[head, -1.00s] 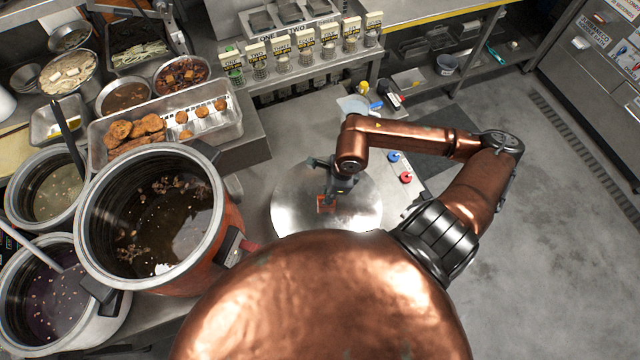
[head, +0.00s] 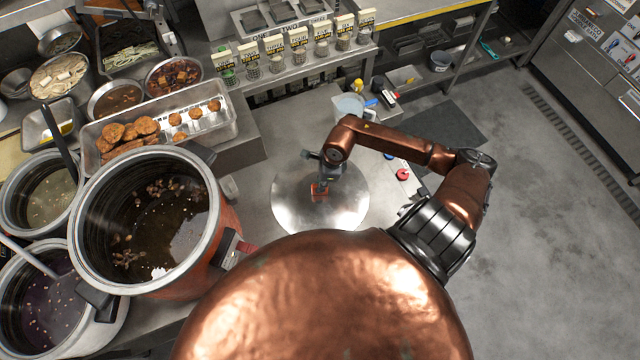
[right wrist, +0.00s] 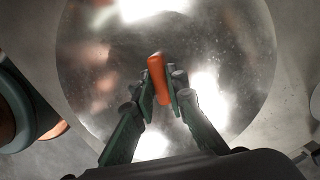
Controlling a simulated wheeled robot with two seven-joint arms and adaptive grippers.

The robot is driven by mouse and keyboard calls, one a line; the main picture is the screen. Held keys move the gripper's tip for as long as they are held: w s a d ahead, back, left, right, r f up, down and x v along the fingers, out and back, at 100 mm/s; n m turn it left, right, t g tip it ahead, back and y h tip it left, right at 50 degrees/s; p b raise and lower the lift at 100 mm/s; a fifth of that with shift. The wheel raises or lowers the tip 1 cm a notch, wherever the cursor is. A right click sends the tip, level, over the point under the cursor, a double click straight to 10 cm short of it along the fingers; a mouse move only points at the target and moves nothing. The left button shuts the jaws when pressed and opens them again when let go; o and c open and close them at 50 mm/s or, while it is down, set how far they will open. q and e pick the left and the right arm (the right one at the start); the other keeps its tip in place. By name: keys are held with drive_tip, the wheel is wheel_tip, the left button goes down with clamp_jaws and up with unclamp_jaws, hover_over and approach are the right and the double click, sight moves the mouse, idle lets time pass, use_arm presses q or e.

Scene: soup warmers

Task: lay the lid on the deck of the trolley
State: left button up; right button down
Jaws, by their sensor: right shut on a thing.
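The lid (head: 292,203) is a round shiny metal disc with an orange handle in its middle. My right gripper (head: 321,184) is shut on that handle, above the grey metal surface to the right of the big soup pot. In the right wrist view the two fingers (right wrist: 161,90) close on either side of the orange handle (right wrist: 155,68), and the lid (right wrist: 235,60) spreads out beneath them. The flat grey top (head: 262,175) around the lid may be the trolley's deck; I cannot tell if the lid touches it. My left gripper is not in view.
A large open soup pot (head: 221,203) with a copper-coloured side stands just left of the lid. A rack of labelled shakers (head: 300,62) is at the back. Open floor (head: 540,240) lies to the right.

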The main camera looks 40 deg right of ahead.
drive_tip(key=c, duration=1.9)
unclamp_jaws()
drive_tip(key=shift+c, duration=0.2)
drive_tip(key=shift+r, duration=0.1)
wheel_tip(320, 180, up, 12)
drive_tip(key=s+d, duration=0.1)
drive_tip(key=d, duration=0.1)
drive_tip(key=shift+s+p, duration=0.25)
drive_tip(key=shift+p, duration=0.2)
